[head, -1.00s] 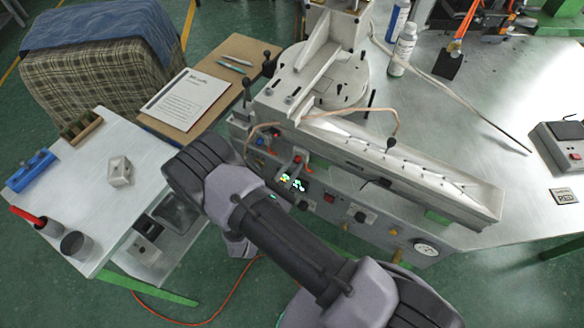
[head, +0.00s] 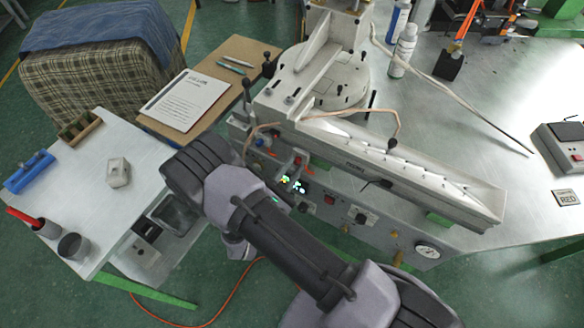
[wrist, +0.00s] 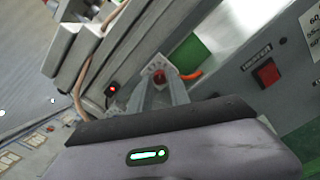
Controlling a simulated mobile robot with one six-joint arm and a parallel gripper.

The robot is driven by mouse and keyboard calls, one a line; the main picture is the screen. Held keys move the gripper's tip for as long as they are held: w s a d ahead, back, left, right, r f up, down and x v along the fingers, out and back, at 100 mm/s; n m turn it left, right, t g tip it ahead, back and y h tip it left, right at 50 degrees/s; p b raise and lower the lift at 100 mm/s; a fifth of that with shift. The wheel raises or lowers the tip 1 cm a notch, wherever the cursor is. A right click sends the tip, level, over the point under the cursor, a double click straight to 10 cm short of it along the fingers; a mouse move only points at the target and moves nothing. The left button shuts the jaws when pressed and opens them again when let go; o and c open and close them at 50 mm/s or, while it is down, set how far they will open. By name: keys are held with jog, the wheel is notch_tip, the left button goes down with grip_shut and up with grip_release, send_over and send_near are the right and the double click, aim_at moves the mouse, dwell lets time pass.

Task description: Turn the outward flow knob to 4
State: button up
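The grey machine's front panel (head: 388,235) carries the controls and runs behind my arm. I cannot tell whether the fingers touch or grip the red part. No flow label or number is legible, so I cannot confirm which control is the outward flow knob or its setting. In the head view the forearm hides much of the panel's left part.
A red heater switch (wrist: 268,73) sits right of my fingers. The machine's long tray (head: 400,170) overhangs the panel. A white side table (head: 100,190) stands left.

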jog(key=shift+o, duration=1.1)
jog(key=p+v, duration=0.1)
jog(key=v, duration=1.6)
jog(key=shift+s+p, duration=0.2)
jog(key=shift+p, duration=0.15)
jog(key=shift+a, duration=0.1)
